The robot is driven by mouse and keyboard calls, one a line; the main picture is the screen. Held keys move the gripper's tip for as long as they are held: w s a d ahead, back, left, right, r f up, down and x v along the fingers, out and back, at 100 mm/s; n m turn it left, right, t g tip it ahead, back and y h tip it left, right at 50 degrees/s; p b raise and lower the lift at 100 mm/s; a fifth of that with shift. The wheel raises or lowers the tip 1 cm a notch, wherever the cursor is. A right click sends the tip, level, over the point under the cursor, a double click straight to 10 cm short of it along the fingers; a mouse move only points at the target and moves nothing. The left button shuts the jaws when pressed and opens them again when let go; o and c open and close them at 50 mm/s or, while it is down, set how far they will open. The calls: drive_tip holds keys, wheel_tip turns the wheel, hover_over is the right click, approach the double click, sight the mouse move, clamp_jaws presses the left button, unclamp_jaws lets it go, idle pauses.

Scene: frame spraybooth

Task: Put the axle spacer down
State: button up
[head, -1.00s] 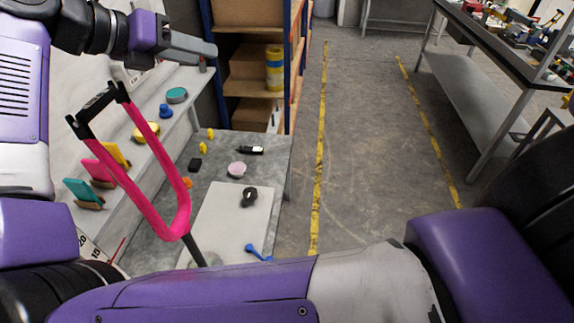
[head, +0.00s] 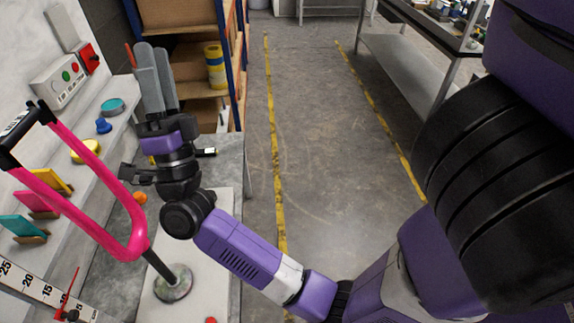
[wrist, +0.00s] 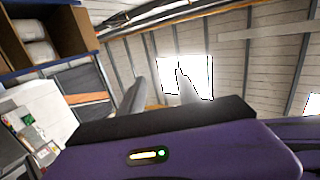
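My gripper (head: 150,58) points upward over the far part of the bench, in front of the shelving. Its grey fingers stand apart, and it is open with nothing visible between them. In the wrist view my gripper (wrist: 160,88) also shows two separated fingers against the roof and a bright window. I cannot identify the axle spacer for certain in either current view. My arm covers much of the bench and of the pale board (head: 218,285) on it, including where a black round piece showed earlier.
A pink loop frame on a round-footed stand (head: 125,240) rises at the left, close to my arm. A ledge (head: 75,190) holds teal, blue, yellow and pink pieces. An orange piece (head: 140,197) lies on the bench. The floor (head: 320,160) to the right is clear.

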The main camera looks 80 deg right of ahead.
drive_tip(key=s+a+f+n+t+y, duration=0.2)
drive_tip(key=s+a+f+n+y, duration=0.3)
drive_tip(key=f+n+y, duration=0.3)
drive_tip(key=s+a+f+n+t+y, duration=0.2)
drive_tip(key=s+a+f+n+y, duration=0.3)
drive_tip(key=f+n+y, duration=0.3)
drive_tip(key=s+a+f+n+t+y, duration=0.2)
drive_tip(key=s+a+f+n+y, duration=0.3)
drive_tip(key=f+n+y, duration=0.3)
drive_tip(key=n+y, duration=0.2)
drive_tip(key=n, duration=0.2)
drive_tip(key=shift+s+a+f+t+y, duration=0.2)
drive_tip(key=shift+a+f+t+y, duration=0.1)
drive_tip(key=shift+f+y, duration=0.1)
drive_tip(key=shift+o, duration=0.6)
drive_tip(key=s+a+f+n+g, duration=0.1)
drive_tip(key=s+a+f+g, duration=0.3)
drive_tip(key=s, duration=0.5)
